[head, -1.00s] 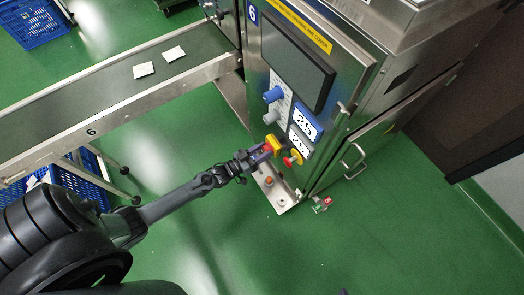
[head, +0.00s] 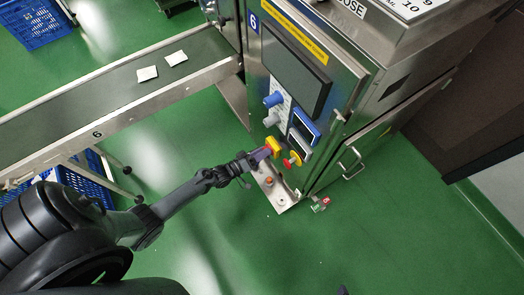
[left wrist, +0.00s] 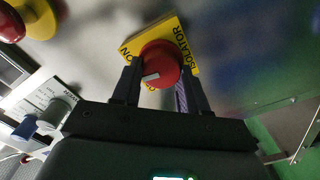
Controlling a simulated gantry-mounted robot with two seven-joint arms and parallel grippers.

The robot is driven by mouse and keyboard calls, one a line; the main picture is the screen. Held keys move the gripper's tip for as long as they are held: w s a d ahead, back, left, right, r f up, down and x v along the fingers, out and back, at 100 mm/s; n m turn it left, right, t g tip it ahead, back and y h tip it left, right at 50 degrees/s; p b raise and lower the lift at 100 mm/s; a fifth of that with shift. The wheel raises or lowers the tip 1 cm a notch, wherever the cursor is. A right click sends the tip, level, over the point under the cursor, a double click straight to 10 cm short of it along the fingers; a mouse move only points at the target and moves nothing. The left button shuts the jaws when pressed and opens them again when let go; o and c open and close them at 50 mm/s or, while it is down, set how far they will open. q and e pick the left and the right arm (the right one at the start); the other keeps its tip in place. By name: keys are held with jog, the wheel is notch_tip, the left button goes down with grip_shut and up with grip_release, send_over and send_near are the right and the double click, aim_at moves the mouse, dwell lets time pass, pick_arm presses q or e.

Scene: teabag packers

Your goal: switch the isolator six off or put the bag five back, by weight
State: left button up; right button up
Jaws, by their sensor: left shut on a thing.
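The isolator is a red knob (left wrist: 160,64) on a yellow plate (left wrist: 178,36) marked ISOLATOR and ON in the left wrist view. In the head view its yellow plate (head: 273,145) is low on the front of the machine labelled 6 (head: 252,23). My left gripper (head: 264,154) is shut on the knob, one finger on each side of it in the left wrist view (left wrist: 160,85). Two white teabags (head: 147,74) (head: 176,58) lie flat on the conveyor (head: 110,87); I cannot tell which is bag five. My right gripper is not in view.
A red button on yellow (head: 292,160) sits right beside the isolator. Blue (head: 273,99) and grey (head: 270,120) knobs and a blue-framed display (head: 306,127) are above. A door handle (head: 351,163) sticks out at right. Blue crates (head: 35,22) stand on green floor (head: 230,240).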

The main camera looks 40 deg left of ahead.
pick_arm(q)
jog(key=n+p, duration=0.1)
jog(key=n, duration=0.9)
jog(key=shift+f+p, duration=0.2)
jog(key=shift+p, duration=0.1)
jog(key=shift+n, duration=0.4)
jog(key=o, duration=1.1)
jog(key=shift+c, duration=0.2)
